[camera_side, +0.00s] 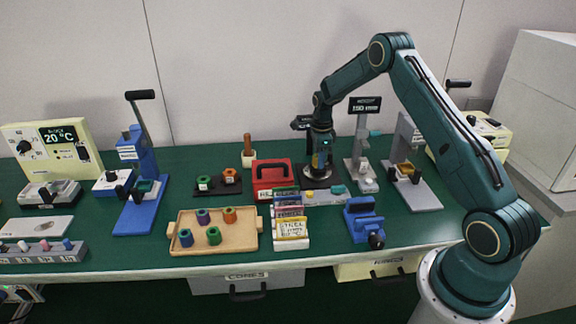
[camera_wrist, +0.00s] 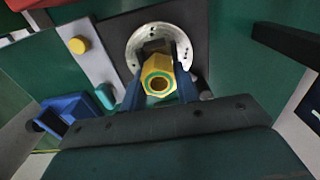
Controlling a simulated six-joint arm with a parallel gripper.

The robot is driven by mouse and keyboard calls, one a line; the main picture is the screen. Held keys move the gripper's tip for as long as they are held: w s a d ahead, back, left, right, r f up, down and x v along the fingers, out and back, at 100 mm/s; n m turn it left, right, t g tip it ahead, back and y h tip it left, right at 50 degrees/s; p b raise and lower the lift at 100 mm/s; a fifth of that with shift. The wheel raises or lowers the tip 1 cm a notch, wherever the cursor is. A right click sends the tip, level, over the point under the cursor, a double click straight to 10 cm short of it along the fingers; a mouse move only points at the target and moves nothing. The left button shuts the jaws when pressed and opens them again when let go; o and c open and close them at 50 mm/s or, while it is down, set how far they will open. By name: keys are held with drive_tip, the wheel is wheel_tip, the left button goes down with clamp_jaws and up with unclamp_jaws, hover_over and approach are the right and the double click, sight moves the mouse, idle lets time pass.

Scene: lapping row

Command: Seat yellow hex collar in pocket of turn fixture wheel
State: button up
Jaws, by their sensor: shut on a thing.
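The yellow hex collar (camera_wrist: 157,77) shows in the wrist view, with a green ring around its bore. My gripper (camera_wrist: 160,88) is shut on it, a blue finger on each side. Beyond the collar is a round metal wheel (camera_wrist: 138,48) with small holes, on a dark base. The collar overlaps the wheel's middle, so the pocket is mostly hidden; I cannot tell whether the collar is inside it. In the side view my gripper (camera_side: 319,172) points down over the wheel (camera_side: 312,182); the collar is hard to make out there.
A red toolbox (camera_side: 272,178) stands just left of the wheel. A grey stand with a dark display (camera_side: 364,106) is close on the right. In front are a card rack (camera_side: 291,228), a blue vise (camera_side: 363,220) and a wooden tray (camera_side: 190,247) with several coloured collars.

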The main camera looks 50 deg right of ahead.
drive_tip(key=shift+f, duration=0.55)
drive_tip(key=o, duration=1.1)
drive_tip(key=shift+c, duration=0.2)
drive_tip(key=shift+r, duration=0.15)
wheel_tip(320, 180, up, 14)
drive_tip(key=shift+f, duration=0.25)
